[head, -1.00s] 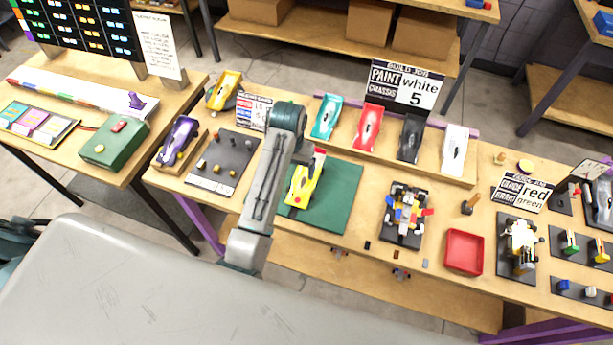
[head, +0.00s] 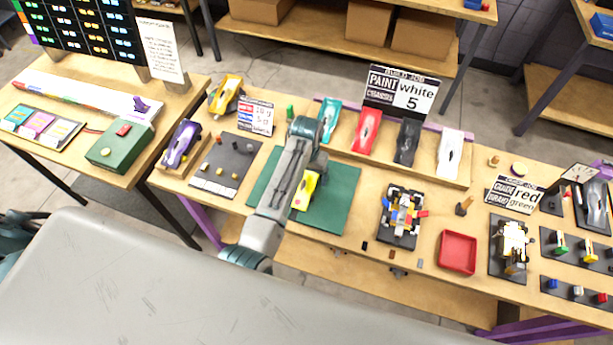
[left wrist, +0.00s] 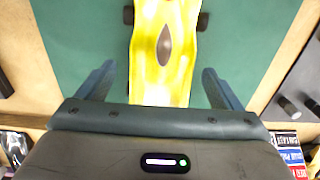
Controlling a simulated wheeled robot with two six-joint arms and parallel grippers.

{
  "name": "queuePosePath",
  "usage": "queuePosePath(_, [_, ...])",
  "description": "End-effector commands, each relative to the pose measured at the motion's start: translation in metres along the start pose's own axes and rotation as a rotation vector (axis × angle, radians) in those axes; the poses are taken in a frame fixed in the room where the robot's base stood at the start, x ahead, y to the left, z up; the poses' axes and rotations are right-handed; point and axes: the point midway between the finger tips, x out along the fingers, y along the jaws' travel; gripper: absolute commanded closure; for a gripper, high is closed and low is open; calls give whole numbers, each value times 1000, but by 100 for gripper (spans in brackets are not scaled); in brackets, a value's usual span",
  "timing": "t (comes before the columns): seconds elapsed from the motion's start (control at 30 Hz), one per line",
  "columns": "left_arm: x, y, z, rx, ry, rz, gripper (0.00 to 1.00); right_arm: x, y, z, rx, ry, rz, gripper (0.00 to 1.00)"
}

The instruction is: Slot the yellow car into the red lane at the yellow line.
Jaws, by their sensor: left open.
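The yellow car (head: 308,188) lies on a green mat (head: 335,207) on the middle table, mostly covered by my left arm in the head view. In the left wrist view the yellow car (left wrist: 166,45), with a dark oval on top, runs lengthwise between the fingers of my left gripper (left wrist: 158,72). The fingers are spread, one on each side, with green mat visible between each finger and the car. My right gripper is not in view. I cannot make out a red lane with a yellow line.
Another yellow-orange car (head: 225,93) and a purple car (head: 182,142) stand left of the mat. Teal (head: 330,118), red (head: 367,130), dark and white cars stand on a rack behind. A red tray (head: 458,252) is at right. A long white strip with coloured segments (head: 75,92) lies on the left table.

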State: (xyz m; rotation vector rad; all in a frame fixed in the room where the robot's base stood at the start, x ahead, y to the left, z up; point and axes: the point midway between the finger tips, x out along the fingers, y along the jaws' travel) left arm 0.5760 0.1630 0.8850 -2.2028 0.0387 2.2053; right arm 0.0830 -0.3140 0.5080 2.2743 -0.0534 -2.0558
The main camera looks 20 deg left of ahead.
Motion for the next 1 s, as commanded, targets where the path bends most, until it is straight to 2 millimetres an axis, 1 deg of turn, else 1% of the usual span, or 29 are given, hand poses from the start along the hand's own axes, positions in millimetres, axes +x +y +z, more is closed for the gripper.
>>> queuePosePath(0.03, [5,-1,0,0,-2,-1,13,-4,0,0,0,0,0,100])
queuePosePath(0.17, [15,-1,0,-1,0,-1,13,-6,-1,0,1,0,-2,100])
queuePosePath(0.4, [18,-1,0,-1,1,-1,13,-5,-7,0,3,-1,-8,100])
queuePosePath(0.47, [18,-1,0,-1,1,-1,24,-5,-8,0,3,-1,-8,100])
queuePosePath(0.5, [18,-1,0,-1,1,-1,32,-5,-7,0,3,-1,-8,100])
queuePosePath(0.67, [18,-1,0,-1,1,-1,64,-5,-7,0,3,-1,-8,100])
queuePosePath(0.7, [17,-1,-1,-1,2,-1,66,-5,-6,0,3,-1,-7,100])
queuePosePath(1.0, [15,-1,-2,-1,2,-1,66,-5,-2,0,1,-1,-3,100])
